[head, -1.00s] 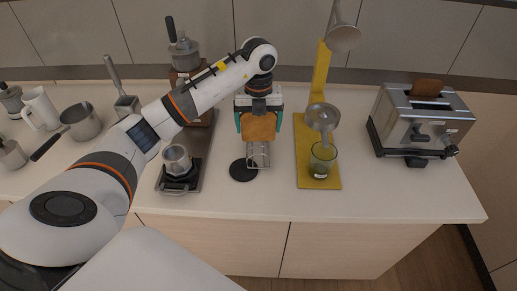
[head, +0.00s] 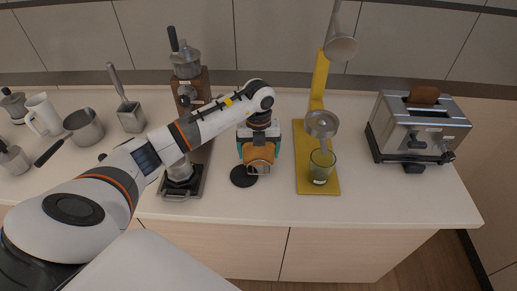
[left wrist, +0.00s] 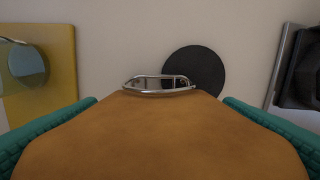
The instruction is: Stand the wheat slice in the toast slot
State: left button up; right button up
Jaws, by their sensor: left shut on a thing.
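My left gripper (head: 258,143) is shut on a golden-brown wheat slice (head: 257,153), with teal fingers at its two sides. The slice hangs roughly upright, and it fills the lower part of the left wrist view (left wrist: 160,140). A small wire rack (head: 259,169) is at the slice's lower edge in the head view. Its metal loop (left wrist: 159,91) shows just past the slice in the left wrist view. The slice hides most of the rack, so I cannot tell whether the slice is between its wires. My right gripper is not in view.
A toaster (head: 416,130) with a dark slice (head: 424,95) in a slot stands at the right. A yellow stand (head: 305,178) with a glass (head: 321,166) is right of the gripper.

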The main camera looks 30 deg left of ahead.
pick_arm(q)
jog(key=shift+f, duration=0.4)
jog(key=o, duration=0.7)
jog(key=shift+o, duration=0.2)
jog(key=shift+r, duration=0.1)
jog(key=shift+r, duration=0.1)
jog(key=shift+r, duration=0.75)
notch_tip(320, 180, up, 10)
jog(key=b, duration=0.2)
jog(key=shift+w+r+b, duration=0.1)
jog(key=shift+w+b, duration=0.05)
jog(key=shift+b, duration=0.2)
jog(key=shift+r, duration=0.65)
